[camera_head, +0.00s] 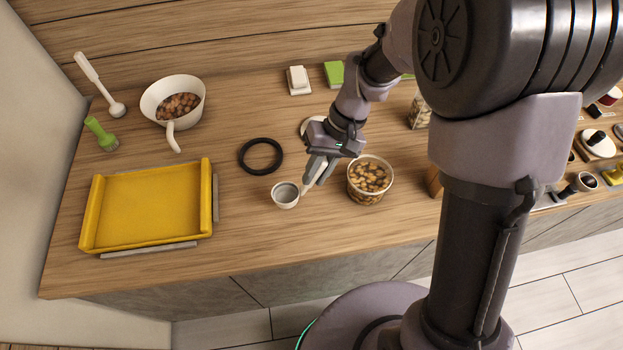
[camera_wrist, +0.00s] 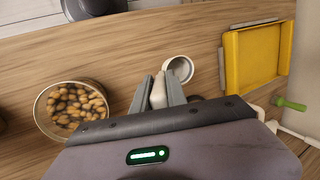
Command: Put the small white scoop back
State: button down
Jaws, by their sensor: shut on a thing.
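The small white scoop (camera_head: 285,196) has a round cup and a short pale handle. My gripper (camera_head: 312,180) is shut on its handle, and the cup sticks out to the left of the fingers. In the wrist view the handle lies between the two grey fingers of my gripper (camera_wrist: 157,92), with the scoop's cup (camera_wrist: 181,68) beyond them. The cup looks empty. I cannot tell whether it touches the counter.
A tub of nuts (camera_head: 369,181) stands just right of my gripper. A black ring (camera_head: 260,156) lies to the left, with a yellow tray (camera_head: 150,209) farther left. A larger white scoop (camera_head: 187,83) holding brown pieces stands behind. A white ladle (camera_head: 88,69) and a green-handled tool (camera_head: 100,134) are at far left.

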aim_at(286, 195)
jog(key=shift+w+a+f+b, duration=0.15)
jog(key=shift+f+b, duration=0.05)
jog(key=shift+f, duration=0.4)
jog(key=shift+w+a+f+b, duration=0.1)
jog(key=shift+f+b, duration=0.15)
jog(key=shift+f, duration=0.35)
jog(key=shift+w+a+f+b, duration=0.15)
jog(key=shift+f+b, duration=0.05)
jog(key=shift+f, duration=0.55)
jog(key=c, duration=1.3)
grip_release()
